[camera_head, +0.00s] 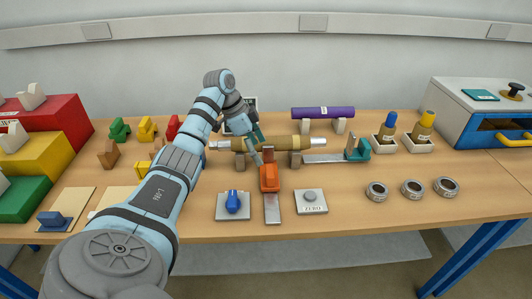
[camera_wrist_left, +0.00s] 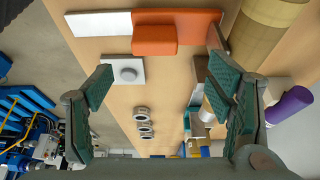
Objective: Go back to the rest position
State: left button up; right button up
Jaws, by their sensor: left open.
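My left gripper (camera_head: 258,147) is open, with dark teal finger pads, near the middle of the winding rig. In the left wrist view its two fingers (camera_wrist_left: 165,85) are spread wide with nothing between the pads. The tan cylinder (camera_head: 281,144) lies level on wooden supports, partly hidden by my left arm and gripper. The orange block (camera_head: 269,178) on a metal strip (camera_head: 272,209) stands just in front of it. In the wrist view the orange block (camera_wrist_left: 155,40) and tan cylinder (camera_wrist_left: 265,25) lie beyond the fingertips. My right gripper is not in view.
A blue-knob plate (camera_head: 232,204) and a ZERO button plate (camera_head: 312,200) flank the metal strip. Three metal rings (camera_head: 412,188) lie to the right. A purple roll (camera_head: 322,113) rests behind. Colored bins (camera_head: 40,155) stand left, a white-and-blue machine (camera_head: 485,110) right. The front right table is clear.

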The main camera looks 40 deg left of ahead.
pick_arm(q)
jog(key=shift+v, duration=1.2)
